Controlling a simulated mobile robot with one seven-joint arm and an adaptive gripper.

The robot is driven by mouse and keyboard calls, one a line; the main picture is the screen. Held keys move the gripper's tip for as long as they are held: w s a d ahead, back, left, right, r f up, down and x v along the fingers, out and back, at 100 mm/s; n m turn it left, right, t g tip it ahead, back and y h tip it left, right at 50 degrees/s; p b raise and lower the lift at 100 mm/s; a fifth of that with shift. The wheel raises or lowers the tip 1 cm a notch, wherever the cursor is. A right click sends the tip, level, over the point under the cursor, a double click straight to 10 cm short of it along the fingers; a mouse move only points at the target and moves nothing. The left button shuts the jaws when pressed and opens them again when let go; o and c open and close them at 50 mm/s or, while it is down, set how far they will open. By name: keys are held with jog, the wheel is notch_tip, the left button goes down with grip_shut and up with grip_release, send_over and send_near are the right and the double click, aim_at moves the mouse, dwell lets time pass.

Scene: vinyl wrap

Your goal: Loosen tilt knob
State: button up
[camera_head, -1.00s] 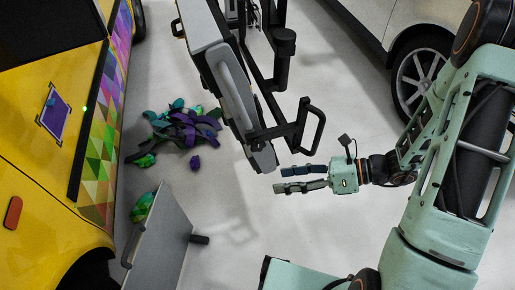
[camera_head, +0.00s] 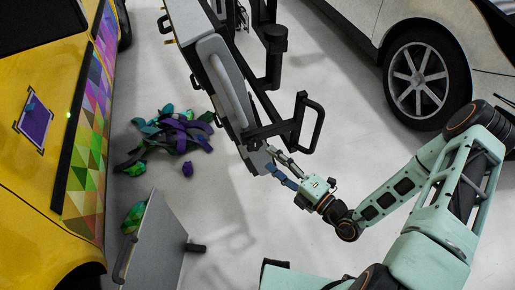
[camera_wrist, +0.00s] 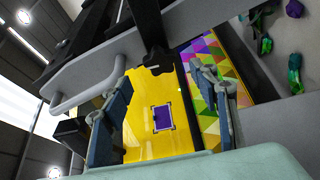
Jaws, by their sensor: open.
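A grey panelled machine (camera_head: 218,82) with a black frame and a looped black handle (camera_head: 312,124) stands at the upper middle of the head view. My gripper (camera_head: 274,160) is open at the machine's lower end, its fingers pointing up-left; I cannot tell whether they touch it. In the wrist view my gripper (camera_wrist: 161,82) has its fingers apart with nothing clearly held between them. The machine's grey bar (camera_wrist: 90,88) and a black post (camera_wrist: 150,28) lie just beyond them. A dark block (camera_wrist: 72,132) beside the left finger may be the tilt knob; I cannot tell.
A yellow car (camera_head: 40,190) with a coloured triangle wrap (camera_head: 90,150) stands at the left. A pile of wrap scraps (camera_head: 172,132) lies on the floor. A grey panel cart (camera_head: 155,245) stands at the lower left. A white car (camera_head: 455,50) is at the upper right.

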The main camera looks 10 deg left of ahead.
aim_at(256, 147)
jog(key=x, duration=0.7)
jog(key=shift+b, duration=0.3)
jog(key=c, duration=1.2)
